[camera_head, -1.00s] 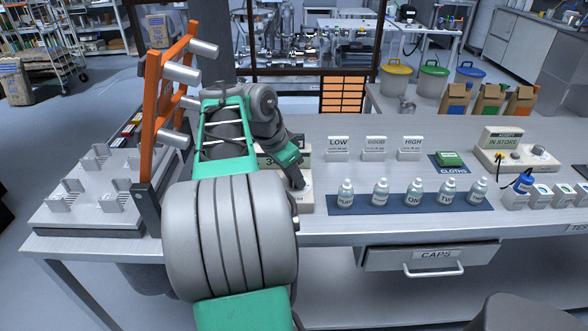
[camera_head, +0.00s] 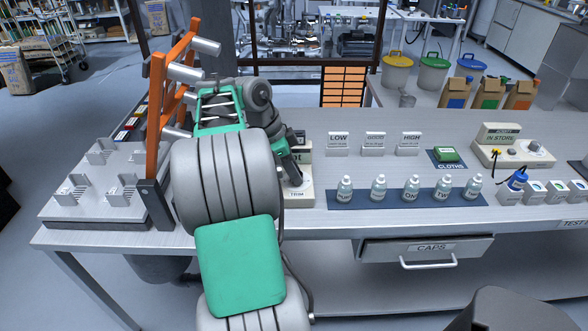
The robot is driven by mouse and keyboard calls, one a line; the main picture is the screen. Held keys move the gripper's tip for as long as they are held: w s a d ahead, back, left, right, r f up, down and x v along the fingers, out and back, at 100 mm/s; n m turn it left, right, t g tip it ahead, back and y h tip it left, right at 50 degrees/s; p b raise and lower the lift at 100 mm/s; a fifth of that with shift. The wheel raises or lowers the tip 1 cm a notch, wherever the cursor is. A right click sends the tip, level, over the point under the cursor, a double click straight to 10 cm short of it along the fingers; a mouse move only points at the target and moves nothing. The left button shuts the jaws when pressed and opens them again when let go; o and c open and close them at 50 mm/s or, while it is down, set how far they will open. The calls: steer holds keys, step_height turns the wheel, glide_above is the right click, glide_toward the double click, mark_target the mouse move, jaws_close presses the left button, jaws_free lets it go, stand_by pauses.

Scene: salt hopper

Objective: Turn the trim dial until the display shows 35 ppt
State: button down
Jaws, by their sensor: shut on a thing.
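The trim unit (camera_head: 302,197) is a pale box on the bench, labelled TRIM on its front edge and mostly hidden behind my arm. My gripper (camera_head: 295,180) points down onto its top, shut at the spot of the trim dial. The dial itself is hidden by the fingers. The display (camera_head: 303,152) stands at the back of the unit; my arm covers most of it, so I cannot read its number.
Several bottles stand on a blue mat (camera_head: 333,199) to the right. Signs LOW (camera_head: 338,144), GOOD (camera_head: 375,144) and HIGH (camera_head: 409,144) stand behind them. An orange rack (camera_head: 159,110) and a grey fixture tray (camera_head: 85,212) are at the left. The front drawer CAPS (camera_head: 428,248) is below.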

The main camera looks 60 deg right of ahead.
mark_target(283, 181)
steer(key=c, duration=1.1)
jaws_free()
steer(key=shift+o, duration=0.2)
steer(key=shift+r, duration=0.1)
steer(key=p+v, duration=0.3)
steer(key=v, duration=0.4)
steer(key=shift+w+r, duration=0.2)
steer(key=shift+r, duration=0.05)
steer(key=shift+a, duration=0.1)
